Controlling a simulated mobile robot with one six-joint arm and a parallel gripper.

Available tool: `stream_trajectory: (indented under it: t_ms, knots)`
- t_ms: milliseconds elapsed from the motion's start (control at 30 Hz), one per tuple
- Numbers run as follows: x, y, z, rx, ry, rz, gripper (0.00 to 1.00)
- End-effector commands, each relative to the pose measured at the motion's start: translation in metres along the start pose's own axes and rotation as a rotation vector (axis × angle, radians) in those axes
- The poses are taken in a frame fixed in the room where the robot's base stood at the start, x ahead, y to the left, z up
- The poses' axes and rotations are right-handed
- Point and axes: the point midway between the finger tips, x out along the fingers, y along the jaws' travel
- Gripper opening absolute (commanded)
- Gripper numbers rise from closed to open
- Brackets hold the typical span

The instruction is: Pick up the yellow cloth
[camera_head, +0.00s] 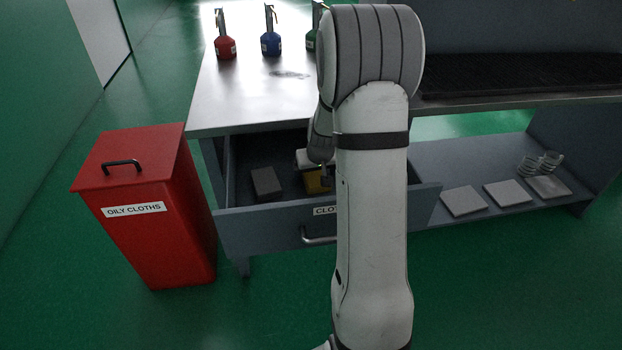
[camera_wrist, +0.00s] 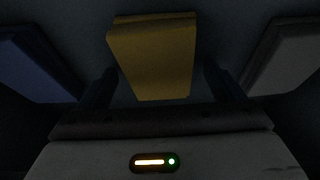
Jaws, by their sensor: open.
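The yellow cloth (camera_wrist: 153,55) is a folded block lying on the dark drawer floor. In the wrist view it sits between and slightly ahead of the two fingers of my gripper (camera_wrist: 158,88). The fingers are apart, one on each side of it, and I see no grip on it. In the head view a small part of the yellow cloth (camera_head: 314,182) shows inside the open drawer (camera_head: 250,232), mostly hidden by my arm. My gripper (camera_head: 322,176) is down inside the drawer there.
A grey folded cloth (camera_head: 266,184) lies left in the drawer; a blue one (camera_wrist: 35,62) shows in the wrist view. A red bin (camera_head: 160,245) labelled OILY CLOTHS stands left. Red (camera_head: 225,46), blue (camera_head: 270,43) and green cans stand on the bench. Grey slabs (camera_head: 464,201) lie on the lower shelf.

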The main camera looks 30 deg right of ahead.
Motion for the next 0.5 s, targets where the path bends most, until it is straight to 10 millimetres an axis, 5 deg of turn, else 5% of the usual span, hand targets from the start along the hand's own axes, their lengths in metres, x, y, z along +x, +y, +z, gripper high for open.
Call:
stream_trajectory:
  t_ms: [500]
  knots:
    - [-0.0003,0.0006,0.0005,0.001,-0.001,0.0,0.49]
